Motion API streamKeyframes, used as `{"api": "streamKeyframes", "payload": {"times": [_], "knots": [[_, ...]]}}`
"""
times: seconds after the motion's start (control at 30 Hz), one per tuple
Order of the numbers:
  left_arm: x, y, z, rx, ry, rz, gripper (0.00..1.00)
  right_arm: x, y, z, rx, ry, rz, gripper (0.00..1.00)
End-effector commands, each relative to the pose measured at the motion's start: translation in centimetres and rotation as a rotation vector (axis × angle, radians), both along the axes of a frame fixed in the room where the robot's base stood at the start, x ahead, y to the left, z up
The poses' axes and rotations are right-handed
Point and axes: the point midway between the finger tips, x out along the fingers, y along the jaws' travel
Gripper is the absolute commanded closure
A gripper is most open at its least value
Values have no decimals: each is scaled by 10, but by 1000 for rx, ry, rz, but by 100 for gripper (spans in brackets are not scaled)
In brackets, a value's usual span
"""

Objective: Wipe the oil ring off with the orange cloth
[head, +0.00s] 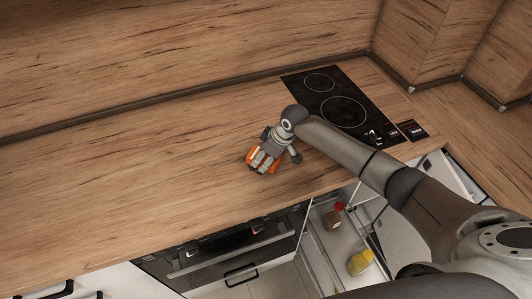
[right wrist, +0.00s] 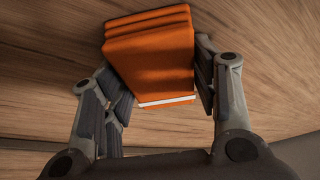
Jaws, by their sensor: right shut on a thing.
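The orange cloth (right wrist: 152,58) is a folded pad with a pale edge, held between the fingers of my right gripper (right wrist: 160,92) in the right wrist view. In the head view my right gripper (head: 268,160) is low over the wooden worktop (head: 130,180), left of the hob, and the orange cloth (head: 252,156) shows at its fingertips. I cannot tell whether the cloth touches the worktop. No oil ring can be made out; it may be hidden under the cloth or gripper. My left gripper is not in view.
A black hob (head: 318,82) lies right of the gripper, with a small dark panel (head: 412,130) beside it. Below the worktop edge, an open drawer holds a red-capped bottle (head: 334,218) and a yellow bottle (head: 359,263). An oven (head: 225,250) is at the front. The worktop's left is clear.

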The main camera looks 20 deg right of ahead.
Motion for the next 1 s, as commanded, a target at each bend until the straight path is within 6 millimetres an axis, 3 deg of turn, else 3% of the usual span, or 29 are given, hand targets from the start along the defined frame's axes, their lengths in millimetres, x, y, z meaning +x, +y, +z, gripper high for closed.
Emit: {"api": "streamKeyframes", "payload": {"times": [1.0], "knots": [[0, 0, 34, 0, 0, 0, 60, -29, 30, -1, 1, 2, 2, 64]]}}
